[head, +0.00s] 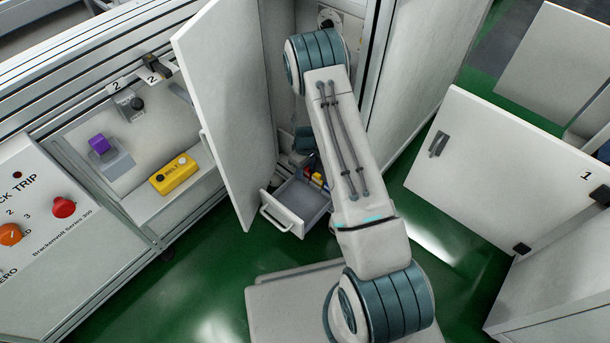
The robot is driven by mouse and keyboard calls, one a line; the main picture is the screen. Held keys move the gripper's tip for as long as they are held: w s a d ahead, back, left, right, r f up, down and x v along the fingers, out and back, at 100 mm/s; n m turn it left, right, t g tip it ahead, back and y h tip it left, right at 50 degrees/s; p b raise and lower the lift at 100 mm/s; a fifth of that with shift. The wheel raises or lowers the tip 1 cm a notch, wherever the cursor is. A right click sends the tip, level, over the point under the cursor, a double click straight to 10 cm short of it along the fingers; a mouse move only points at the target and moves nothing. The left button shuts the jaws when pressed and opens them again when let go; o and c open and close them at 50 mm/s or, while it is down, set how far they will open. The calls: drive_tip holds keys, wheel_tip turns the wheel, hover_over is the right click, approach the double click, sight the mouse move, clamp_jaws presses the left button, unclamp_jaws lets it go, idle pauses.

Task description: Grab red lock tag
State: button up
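An open grey drawer (283,215) sticks out low in the cabinet, left of my arm. Small yellow and red pieces (318,178) show at the drawer's back right, beside my arm. They are too small and too covered to tell whether one is the red lock tag. My gripper (312,160) is mostly hidden behind my arm; only a dark part shows above the drawer's back. Its fingertips cannot be made out, nor whether it holds anything.
An open white cabinet door (232,100) stands just left of the drawer. A yellow box (174,174) and a purple block (99,144) sit on the left bench. A red knob (64,207) is on the left panel. Another open door (500,170) stands at right. Green floor lies between.

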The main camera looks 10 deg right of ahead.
clamp_jaws()
drive_tip(key=shift+r, duration=0.1)
